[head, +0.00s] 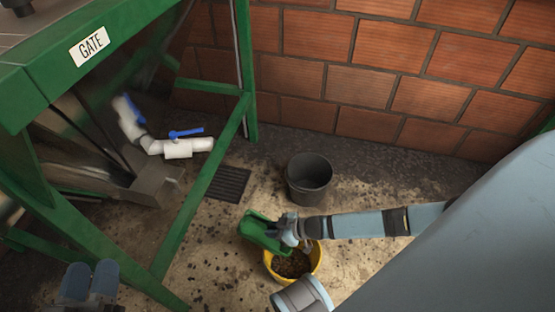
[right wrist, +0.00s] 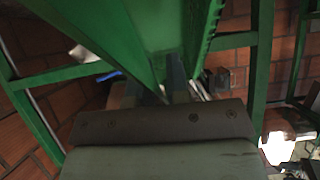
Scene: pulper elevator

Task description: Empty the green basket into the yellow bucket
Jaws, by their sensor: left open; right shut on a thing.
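The green basket (head: 258,229) is tilted on its side at the left rim of the yellow bucket (head: 319,258), partly above it. My right gripper (head: 289,232) is shut on the basket at its right side. In the right wrist view the basket's green wall (right wrist: 158,28) fills the top, close to the gripper. The yellow bucket stands on the floor with dark brown, grainy matter in it. The basket's inside is hidden from the head view. My left gripper (head: 90,280) is open and empty at the bottom left, far from both.
A dark grey bucket (head: 309,178) stands just behind the yellow one. A floor drain grate (head: 229,184) lies to its left. The green machine frame (head: 185,235) with white pipes and blue valve handles (head: 186,133) takes up the left. A brick wall (head: 380,75) closes the back.

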